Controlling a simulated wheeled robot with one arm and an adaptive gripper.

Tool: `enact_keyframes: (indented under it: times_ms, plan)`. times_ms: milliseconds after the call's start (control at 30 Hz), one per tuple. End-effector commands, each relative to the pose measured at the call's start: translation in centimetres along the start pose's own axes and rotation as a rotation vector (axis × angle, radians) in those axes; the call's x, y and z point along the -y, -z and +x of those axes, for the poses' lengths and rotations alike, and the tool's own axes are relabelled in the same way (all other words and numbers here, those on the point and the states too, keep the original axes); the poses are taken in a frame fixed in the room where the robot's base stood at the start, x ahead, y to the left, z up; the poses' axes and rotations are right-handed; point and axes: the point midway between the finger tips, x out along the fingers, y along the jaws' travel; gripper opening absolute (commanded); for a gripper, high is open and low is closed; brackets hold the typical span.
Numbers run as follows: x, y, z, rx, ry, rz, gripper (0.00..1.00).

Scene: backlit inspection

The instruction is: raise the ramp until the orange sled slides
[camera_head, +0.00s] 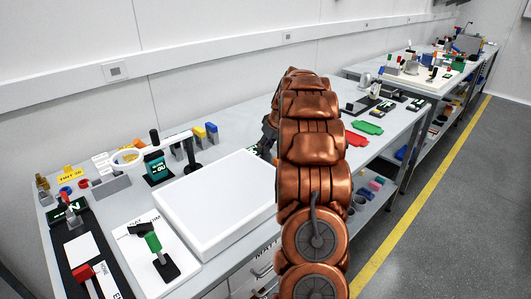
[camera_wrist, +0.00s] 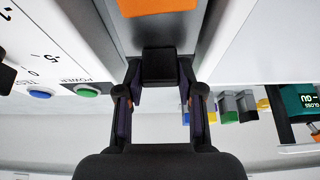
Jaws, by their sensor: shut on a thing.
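In the wrist view my gripper (camera_wrist: 159,78) is shut on a black block (camera_wrist: 159,63) at the near end of a grey ramp (camera_wrist: 198,30). One finger lies on each side of the block. The orange sled (camera_wrist: 157,6) shows at the top edge of the wrist view, on the ramp beyond the block; only part of it is in frame. The ramp's tilt cannot be told from this view. In the head view my copper-coloured arm covers the ramp and sled, and my fingertips are hidden.
A panel with green (camera_wrist: 87,91) and blue (camera_wrist: 41,95) buttons lies left of the ramp in the wrist view. A teal meter (camera_wrist: 301,100) stands right. In the head view a white light panel (camera_head: 218,205) is left of my arm; red (camera_head: 355,139) and green (camera_head: 367,128) pieces lie right.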

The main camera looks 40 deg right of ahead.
Motion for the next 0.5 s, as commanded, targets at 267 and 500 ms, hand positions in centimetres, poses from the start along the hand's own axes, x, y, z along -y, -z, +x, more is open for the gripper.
enact_keyframes:
  times_ms: [267,500]
  plan:
    - [-0.2,0.3,-1.9,-0.105,-0.007,0.000,0.00]
    - [-0.1,0.5,-4.1,-0.205,-0.007,-0.001,0.00]
